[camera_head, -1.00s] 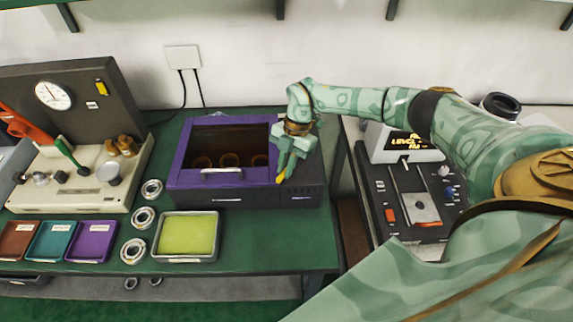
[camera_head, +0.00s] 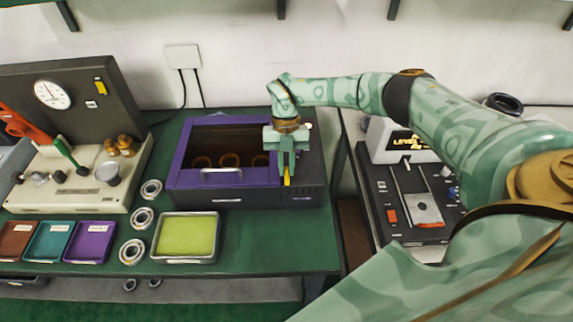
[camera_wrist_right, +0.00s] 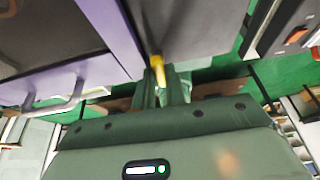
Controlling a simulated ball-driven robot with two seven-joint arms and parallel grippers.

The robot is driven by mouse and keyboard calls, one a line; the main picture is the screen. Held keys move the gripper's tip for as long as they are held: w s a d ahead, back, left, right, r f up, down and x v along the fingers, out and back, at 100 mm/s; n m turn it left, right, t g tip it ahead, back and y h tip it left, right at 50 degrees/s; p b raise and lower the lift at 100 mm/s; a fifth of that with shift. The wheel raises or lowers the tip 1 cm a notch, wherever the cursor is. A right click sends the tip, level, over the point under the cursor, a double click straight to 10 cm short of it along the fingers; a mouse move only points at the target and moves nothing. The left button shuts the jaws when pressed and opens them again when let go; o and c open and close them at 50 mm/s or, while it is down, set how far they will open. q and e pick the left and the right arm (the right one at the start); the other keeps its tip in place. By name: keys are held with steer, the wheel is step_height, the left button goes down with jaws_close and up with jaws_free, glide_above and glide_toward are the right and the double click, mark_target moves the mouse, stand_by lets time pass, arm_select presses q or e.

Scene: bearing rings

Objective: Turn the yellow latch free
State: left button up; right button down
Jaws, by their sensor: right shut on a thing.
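The yellow latch (camera_head: 287,176) is on the front of the purple-framed box (camera_head: 178,168), right of its handle. My right gripper (camera_head: 286,170) comes down over it from above and is shut on it. In the right wrist view the latch (camera_wrist_right: 158,70) shows between the two fingers of the right gripper (camera_wrist_right: 165,82). The latch stands about upright in the head view. The fingers hide part of it. My left gripper is out of view.
The box has a window showing several rings, and a silver handle (camera_head: 222,172). A yellow-green tray (camera_head: 187,236) and loose bearing rings (camera_head: 142,217) lie in front and left. A black machine (camera_head: 415,205) stands to the right beyond a gap.

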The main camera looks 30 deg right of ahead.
stand_by(0.4)
steer(key=c, duration=1.4)
jaws_free()
steer(key=shift+c, duration=0.2)
steer(key=v, duration=1.6)
steer(key=shift+r, duration=0.2)
steer(key=shift+a, duration=0.1)
